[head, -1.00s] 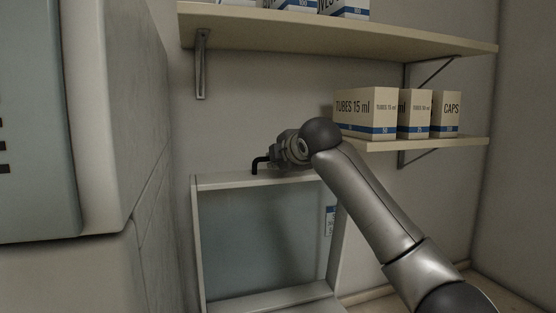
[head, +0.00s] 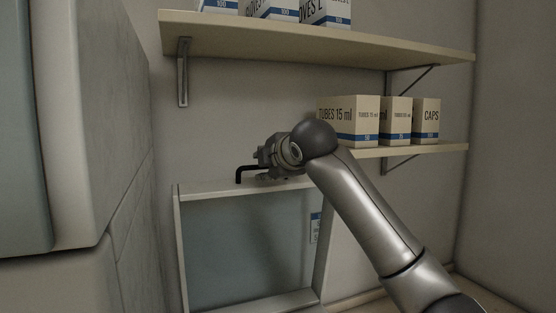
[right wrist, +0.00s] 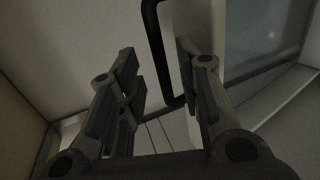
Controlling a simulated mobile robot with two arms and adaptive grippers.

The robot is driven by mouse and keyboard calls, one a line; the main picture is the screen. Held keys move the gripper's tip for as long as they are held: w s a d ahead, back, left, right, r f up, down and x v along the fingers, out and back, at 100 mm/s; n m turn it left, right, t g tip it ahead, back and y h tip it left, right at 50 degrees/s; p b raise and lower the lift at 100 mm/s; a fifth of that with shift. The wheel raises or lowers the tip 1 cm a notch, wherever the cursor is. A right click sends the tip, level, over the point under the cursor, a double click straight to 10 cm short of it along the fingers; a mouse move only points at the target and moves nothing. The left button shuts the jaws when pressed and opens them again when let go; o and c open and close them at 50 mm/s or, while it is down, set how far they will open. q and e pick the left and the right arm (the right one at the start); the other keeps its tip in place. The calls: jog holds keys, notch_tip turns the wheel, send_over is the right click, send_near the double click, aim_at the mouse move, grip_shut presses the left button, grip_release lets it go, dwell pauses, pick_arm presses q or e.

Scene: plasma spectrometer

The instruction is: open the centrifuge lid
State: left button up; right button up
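The centrifuge lid (head: 243,187) is a pale frame around a grey-blue panel (head: 245,245). It stands raised and steep near the back wall in the head view. A black bent handle (head: 239,174) sticks out at its top edge. It also shows in the right wrist view (right wrist: 156,45). My right gripper (head: 262,166) is at the handle. In the right wrist view its two fingers (right wrist: 158,85) are spread, with the handle seen between them, nearer the right finger. I cannot tell if they touch. The lower part of the centrifuge is mostly out of view. My left gripper is not in view.
A lower shelf (head: 440,148) with boxes of tubes (head: 348,120) and caps (head: 427,117) is close behind my right arm. An upper shelf (head: 300,40) with boxes hangs above. A large pale cabinet-like body (head: 90,130) fills the left side.

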jog(key=v, duration=0.8)
